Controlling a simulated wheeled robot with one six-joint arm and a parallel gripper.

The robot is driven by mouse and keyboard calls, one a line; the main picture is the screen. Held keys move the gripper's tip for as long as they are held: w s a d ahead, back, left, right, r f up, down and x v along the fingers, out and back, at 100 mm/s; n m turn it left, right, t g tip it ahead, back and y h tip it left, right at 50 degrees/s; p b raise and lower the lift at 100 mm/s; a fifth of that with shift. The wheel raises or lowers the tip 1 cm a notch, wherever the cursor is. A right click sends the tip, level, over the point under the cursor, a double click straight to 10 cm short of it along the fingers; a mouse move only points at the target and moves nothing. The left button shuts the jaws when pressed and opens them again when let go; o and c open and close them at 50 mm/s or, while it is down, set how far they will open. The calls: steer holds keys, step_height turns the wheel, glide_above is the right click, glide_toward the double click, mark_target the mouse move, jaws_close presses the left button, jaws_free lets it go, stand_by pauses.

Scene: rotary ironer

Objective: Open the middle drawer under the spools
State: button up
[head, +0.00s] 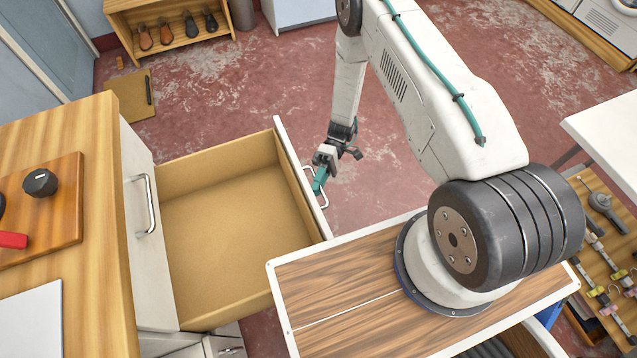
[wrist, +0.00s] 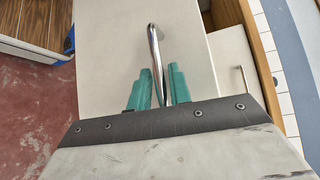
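A drawer with a plain wooden inside (head: 225,215) and a white front (head: 302,180) stands pulled well out of the cabinet in the head view. It is empty. My gripper (head: 319,182) is at the metal bar handle on the outer side of that front. In the wrist view, the green fingers (wrist: 160,90) stand on either side of the silver handle (wrist: 155,50), close against it, and appear shut on it. No spools show in either view, so I cannot tell this drawer's place in the row.
The wooden counter (head: 85,130) fills the left. A shoe shelf (head: 165,38) stands at the back. Red floor (head: 225,85) is clear beyond the drawer.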

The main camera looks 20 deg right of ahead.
steer(key=v, duration=0.8)
steer(key=shift+s, duration=0.1)
stand_by(0.3)
